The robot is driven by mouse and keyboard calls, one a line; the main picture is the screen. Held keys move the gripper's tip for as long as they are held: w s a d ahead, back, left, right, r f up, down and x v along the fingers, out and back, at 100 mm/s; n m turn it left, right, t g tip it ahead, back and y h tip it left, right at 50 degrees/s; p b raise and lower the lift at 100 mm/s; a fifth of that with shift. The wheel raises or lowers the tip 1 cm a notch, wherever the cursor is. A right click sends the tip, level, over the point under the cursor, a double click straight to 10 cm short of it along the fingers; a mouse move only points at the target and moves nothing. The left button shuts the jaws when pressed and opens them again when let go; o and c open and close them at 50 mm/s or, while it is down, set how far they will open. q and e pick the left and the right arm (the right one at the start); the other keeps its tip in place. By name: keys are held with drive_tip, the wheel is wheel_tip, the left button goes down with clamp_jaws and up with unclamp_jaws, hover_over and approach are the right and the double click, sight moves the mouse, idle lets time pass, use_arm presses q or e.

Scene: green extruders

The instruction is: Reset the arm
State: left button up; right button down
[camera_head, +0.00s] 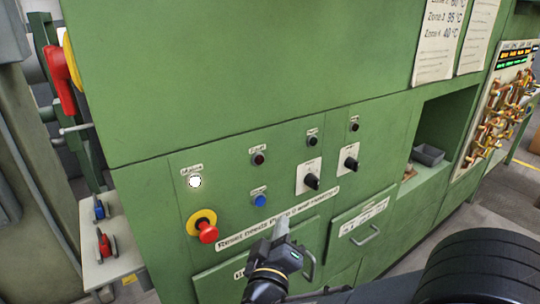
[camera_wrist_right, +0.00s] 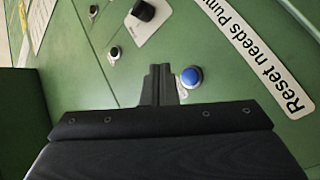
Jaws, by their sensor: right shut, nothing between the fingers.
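My right gripper (camera_head: 281,228) is in front of the green machine's control panel, low and right of the blue button (camera_head: 259,200). In the right wrist view the gripper's fingers (camera_wrist_right: 160,75) are together with nothing between them, and the blue button (camera_wrist_right: 191,76) shows just right of the fingertips. I cannot tell whether they touch the panel. The label strip starting "Reset needs" (camera_head: 250,234) runs below the blue button and is partly hidden by the gripper. My left gripper is not in view.
The panel has a red mushroom button (camera_head: 208,232) on a yellow ring, a white button (camera_head: 195,181), and black rotary knobs (camera_head: 312,181). A drawer handle (camera_head: 367,234) juts out at right. An open recess holds a grey bin (camera_head: 427,154). A small side table (camera_head: 113,240) stands at left.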

drive_tip(key=d+m+g+y, duration=0.4)
drive_tip(key=d+g+y, duration=0.1)
drive_tip(key=d+y, duration=0.3)
drive_tip(key=s+d+f+m+g, duration=0.2)
drive_tip(key=s+d, duration=0.2)
drive_tip(key=s, duration=0.3)
drive_tip(key=s+d+f+m+g, duration=0.1)
drive_tip(key=s+d+f+g, duration=0.2)
drive_tip(key=s, duration=0.4)
drive_tip(key=s+d+f+m+g+h, duration=0.1)
drive_tip(key=s+d+f+m+g, duration=0.1)
drive_tip(key=s+d, duration=0.3)
drive_tip(key=s+f, duration=0.1)
drive_tip(key=s, duration=0.1)
drive_tip(key=shift+s+d+m+g, duration=0.15)
drive_tip(key=shift+s+m+g, duration=0.15)
drive_tip(key=shift+s+g, duration=0.1)
